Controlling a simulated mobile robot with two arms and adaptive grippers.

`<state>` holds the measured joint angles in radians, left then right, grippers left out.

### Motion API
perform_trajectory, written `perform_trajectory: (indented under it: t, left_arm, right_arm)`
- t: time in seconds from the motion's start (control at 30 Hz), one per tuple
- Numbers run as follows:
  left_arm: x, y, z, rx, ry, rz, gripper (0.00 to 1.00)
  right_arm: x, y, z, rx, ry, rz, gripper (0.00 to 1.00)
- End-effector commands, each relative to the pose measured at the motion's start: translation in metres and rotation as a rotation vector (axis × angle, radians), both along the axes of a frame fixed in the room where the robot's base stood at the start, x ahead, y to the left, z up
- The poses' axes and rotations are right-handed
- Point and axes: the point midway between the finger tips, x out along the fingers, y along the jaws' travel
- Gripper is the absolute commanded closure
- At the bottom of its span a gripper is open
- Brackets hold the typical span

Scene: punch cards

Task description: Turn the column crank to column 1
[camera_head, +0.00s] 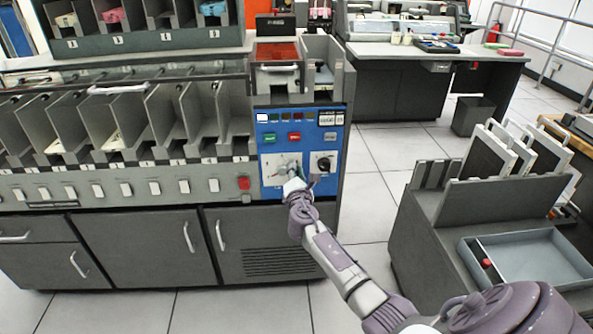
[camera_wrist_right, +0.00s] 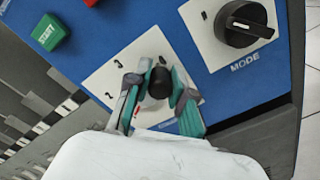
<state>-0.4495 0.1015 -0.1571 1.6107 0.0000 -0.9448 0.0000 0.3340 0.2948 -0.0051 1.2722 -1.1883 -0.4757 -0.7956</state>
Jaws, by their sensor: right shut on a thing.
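The column crank (camera_wrist_right: 160,83) has a dark rounded knob and sits in front of a white dial plate (camera_wrist_right: 120,78) on the blue control panel (camera_head: 270,118). My left gripper is not in view.
A black MODE knob (camera_wrist_right: 247,22) sits right of the dial. A green START button (camera_wrist_right: 48,32) is above left. A red button (camera_head: 244,183) is left of the panel. A grey cart with a tray (camera_head: 530,258) stands at right; open floor lies between.

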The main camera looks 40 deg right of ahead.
Motion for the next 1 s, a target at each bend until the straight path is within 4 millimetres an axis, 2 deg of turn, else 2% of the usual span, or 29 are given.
perform_trajectory:
  t: [0.47,0.5,0.63,1.0]
  left_arm:
    - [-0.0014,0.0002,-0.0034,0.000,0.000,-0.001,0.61]
    - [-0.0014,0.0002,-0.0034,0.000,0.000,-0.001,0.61]
    - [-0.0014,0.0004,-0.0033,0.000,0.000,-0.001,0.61]
    - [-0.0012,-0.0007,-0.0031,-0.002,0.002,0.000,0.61]
  right_arm:
    - [0.0006,0.0014,0.0003,-0.012,0.007,0.003,1.00]
    - [0.0006,0.0014,0.0003,-0.012,0.007,0.003,0.75]
    - [0.0005,0.0012,0.0003,-0.011,0.007,0.002,0.53]
    - [-0.0033,0.0031,0.0000,-0.010,0.006,0.001,0.52]
